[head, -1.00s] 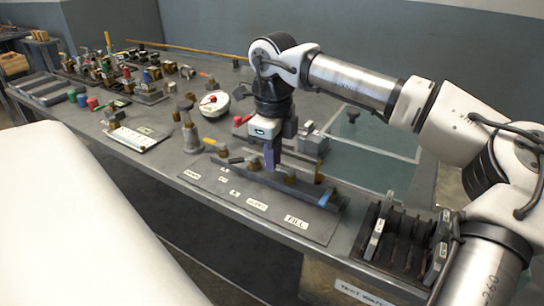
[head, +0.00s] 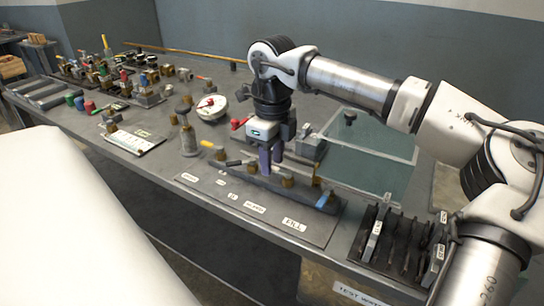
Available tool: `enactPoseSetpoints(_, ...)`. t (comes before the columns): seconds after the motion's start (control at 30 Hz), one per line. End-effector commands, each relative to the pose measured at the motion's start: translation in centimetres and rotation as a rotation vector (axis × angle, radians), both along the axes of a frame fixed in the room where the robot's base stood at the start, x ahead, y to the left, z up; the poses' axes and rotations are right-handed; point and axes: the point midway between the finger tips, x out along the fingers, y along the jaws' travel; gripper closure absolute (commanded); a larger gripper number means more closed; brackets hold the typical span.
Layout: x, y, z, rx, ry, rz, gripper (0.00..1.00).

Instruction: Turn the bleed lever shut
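A dark valve manifold (head: 270,184) with brass fittings and small levers lies along the bench behind a grey plate (head: 215,190) bearing white labels. The FILL label (head: 293,224) is at its right end; the other labels are too small to read surely, so I cannot tell which lever is the bleed lever. A short pale lever (head: 240,162) shows just left of my gripper (head: 270,168). My gripper points down at the manifold's middle, with a narrow gap between its purplish fingers. The fingertips are among the fittings, and whether a lever is between them is hidden.
A round white gauge (head: 211,107) and a grey stand (head: 188,138) are to the left. A grey block (head: 310,147) and a glassy panel (head: 370,140) lie behind. A dark rack (head: 400,240) stands at the front right. Many small fittings crowd the far left.

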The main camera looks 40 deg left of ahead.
Motion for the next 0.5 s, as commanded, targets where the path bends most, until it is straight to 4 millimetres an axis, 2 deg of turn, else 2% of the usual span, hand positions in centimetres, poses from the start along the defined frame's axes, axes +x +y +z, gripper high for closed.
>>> enactPoseSetpoints(0.27, 0.0, 0.0, 0.2, 0.001, 0.0, 0.002, 0.66)
enactPoseSetpoints(0.37, 0.0, 0.0, 1.0, 0.001, -0.001, 0.001, 0.66)
enactPoseSetpoints(0.5, 0.0, 0.1, 3.5, 0.002, -0.002, 0.0, 0.66)
